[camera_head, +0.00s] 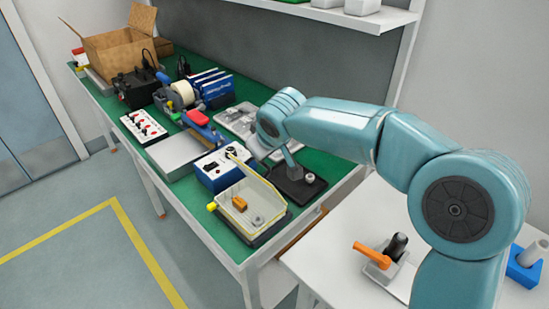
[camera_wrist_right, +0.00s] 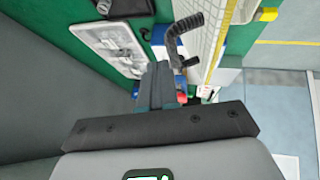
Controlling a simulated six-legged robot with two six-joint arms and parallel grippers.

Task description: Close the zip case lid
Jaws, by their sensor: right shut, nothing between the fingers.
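The zip case (camera_head: 270,233) stands at the near end of the green bench in the head view, with a dark base and yellow edging. Its lid (camera_head: 262,180) is raised and tilted up, pale with a yellow rim. An orange block (camera_head: 239,204) and a grey round part (camera_head: 257,221) show inside. In the right wrist view, the pale gridded lid (camera_wrist_right: 205,45) with its yellow edge lies just beyond my right gripper (camera_wrist_right: 160,75). That gripper's dark fingers are shut and empty. A black curved piece (camera_wrist_right: 178,40) is beside the lid; contact is unclear. My left gripper is out of view.
A blue power box (camera_head: 222,170) stands directly behind the case. A dark-based stand (camera_head: 300,187) is close on its right. A grey flat box (camera_head: 172,155), a red-knobbed panel (camera_head: 143,127) and a cardboard box (camera_head: 120,48) lie farther back. Clear floor lies left of the bench.

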